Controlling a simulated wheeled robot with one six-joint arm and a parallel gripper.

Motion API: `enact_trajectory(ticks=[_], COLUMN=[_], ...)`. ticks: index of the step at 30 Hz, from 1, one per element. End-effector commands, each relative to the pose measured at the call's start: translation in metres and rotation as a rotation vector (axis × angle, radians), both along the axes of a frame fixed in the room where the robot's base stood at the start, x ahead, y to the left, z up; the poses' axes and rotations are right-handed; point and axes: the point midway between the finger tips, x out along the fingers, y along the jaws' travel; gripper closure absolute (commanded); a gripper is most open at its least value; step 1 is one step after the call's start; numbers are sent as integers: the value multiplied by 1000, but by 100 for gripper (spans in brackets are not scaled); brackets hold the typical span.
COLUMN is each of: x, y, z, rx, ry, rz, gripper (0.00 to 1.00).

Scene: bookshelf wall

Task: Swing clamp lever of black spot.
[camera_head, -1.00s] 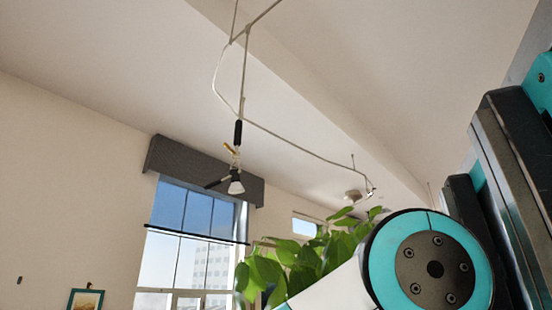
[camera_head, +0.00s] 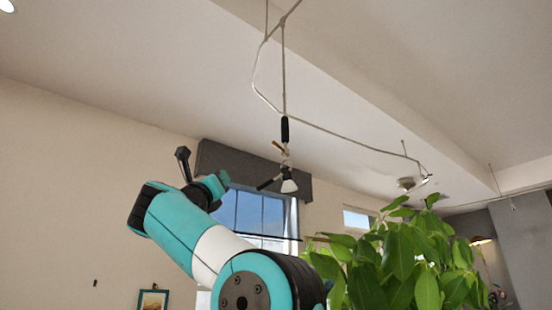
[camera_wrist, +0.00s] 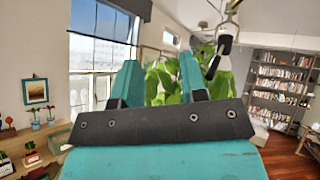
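The black spot (camera_head: 288,185) hangs from a thin rod under the ceiling track in the head view, its bright face tilted down. A black cylinder (camera_head: 285,130) sits above it on the rod. A small brass-coloured lever (camera_head: 278,145) and a dark bar (camera_head: 268,183) stick out to the left. The spot also shows at the upper right of the wrist view (camera_wrist: 225,45), right of my fingers and apart from them. My gripper (camera_wrist: 160,65) is open, with two teal fingers apart and nothing between them. In the head view, it is left of the spot, its fingers partly hidden.
A leafy plant (camera_head: 400,260) stands right of my arm and below the spot. The bent metal track (camera_head: 340,140) runs under the ceiling. A window (camera_head: 250,215) is behind. In the wrist view, a bookshelf (camera_wrist: 278,85) stands at the right and a low shelf with pots at the left.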

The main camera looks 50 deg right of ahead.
Motion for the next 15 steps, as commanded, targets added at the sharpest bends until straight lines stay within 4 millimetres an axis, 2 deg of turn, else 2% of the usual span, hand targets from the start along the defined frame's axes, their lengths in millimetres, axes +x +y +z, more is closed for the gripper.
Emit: enact_trajectory(ticks=[1, 3, 6, 11, 15], x=[-18, -41, -62, -72, -74], y=[-7, -13, -16, -25, -42], z=[10, 18, 22, 33, 54], rx=[18, 31, 32, 29, 29], ry=[-138, -293, -426, -484, -482], rz=[-18, -35, -46, -51, -54], gripper=[61, 61, 61, 61, 61])
